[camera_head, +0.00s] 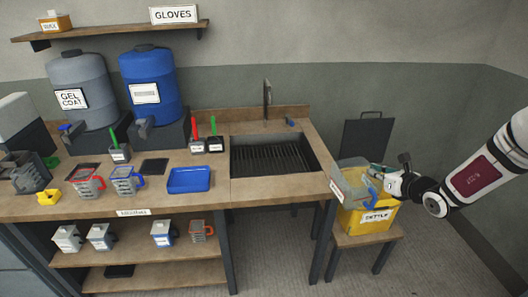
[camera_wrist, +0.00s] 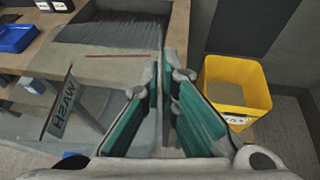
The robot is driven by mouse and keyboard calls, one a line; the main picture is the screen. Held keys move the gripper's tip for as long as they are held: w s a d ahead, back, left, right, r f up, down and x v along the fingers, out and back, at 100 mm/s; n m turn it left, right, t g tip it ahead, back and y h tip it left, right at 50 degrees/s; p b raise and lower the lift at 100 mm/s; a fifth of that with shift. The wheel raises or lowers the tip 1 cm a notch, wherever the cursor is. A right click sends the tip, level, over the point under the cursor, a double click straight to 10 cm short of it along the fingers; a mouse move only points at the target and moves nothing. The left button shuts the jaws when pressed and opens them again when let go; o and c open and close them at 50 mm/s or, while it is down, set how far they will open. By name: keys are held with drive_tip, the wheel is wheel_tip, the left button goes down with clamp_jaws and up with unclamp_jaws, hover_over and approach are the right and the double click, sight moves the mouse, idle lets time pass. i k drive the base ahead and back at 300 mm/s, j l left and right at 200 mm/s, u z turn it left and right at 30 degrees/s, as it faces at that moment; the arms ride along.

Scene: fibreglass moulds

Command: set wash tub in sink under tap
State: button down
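A pale grey vessel with a blue part (camera_head: 346,187) hangs beside the right end of the bench, in front of the yellow bucket. It looks like the wash tub. The dark sink (camera_head: 270,157) is set in the bench to the left and looks empty. The tap (camera_head: 267,98) stands behind it.
The yellow bucket (camera_head: 372,222) stands on a low stool (camera_head: 388,238); it is open-topped in the wrist view (camera_wrist: 236,88). A blue tray (camera_head: 189,180) and pots with red and green handles lie left of the sink. A dark panel (camera_head: 367,138) leans behind the stool.

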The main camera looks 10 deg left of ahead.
sight(272, 154)
drive_tip(key=i+j, duration=0.2)
drive_tip(key=j, duration=0.2)
drive_tip(key=i+j, duration=0.2)
drive_tip(key=j, duration=0.2)
drive_tip(key=i+j, duration=0.2)
drive_tip(key=j, duration=0.2)
drive_tip(key=i+j, duration=0.45)
drive_tip(key=j+u, duration=0.05)
drive_tip(key=j, duration=0.05)
